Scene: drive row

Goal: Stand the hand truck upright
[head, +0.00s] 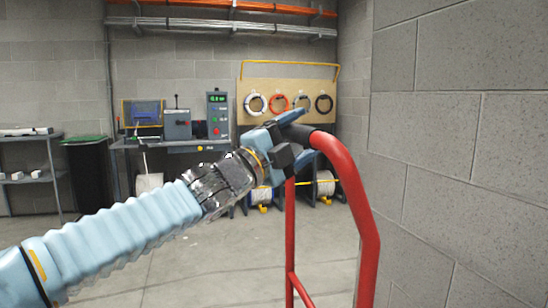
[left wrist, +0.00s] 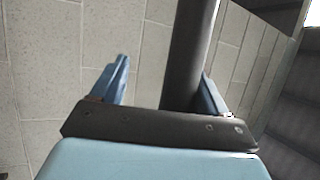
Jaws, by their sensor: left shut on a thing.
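The hand truck's red tube frame (head: 366,225) shows in the head view, with two rails running down out of the picture and a crossbar low between them. Its top bar has a black grip (head: 301,131). My left gripper (head: 297,140) is at this top bar, its blue fingers on either side of it, shut on the handle. In the left wrist view the dark grip (left wrist: 190,50) passes between the two fingers, nearer the right one. The truck's base and wheels are out of view, so its exact tilt cannot be told. My right gripper is not in view.
A grey block wall (head: 460,150) stands close on the right of the hand truck. At the back are a workbench (head: 175,145) with instruments, a board (head: 255,90) with hanging cable coils, and cable reels (head: 325,185) below. The floor (head: 200,265) in the middle is clear.

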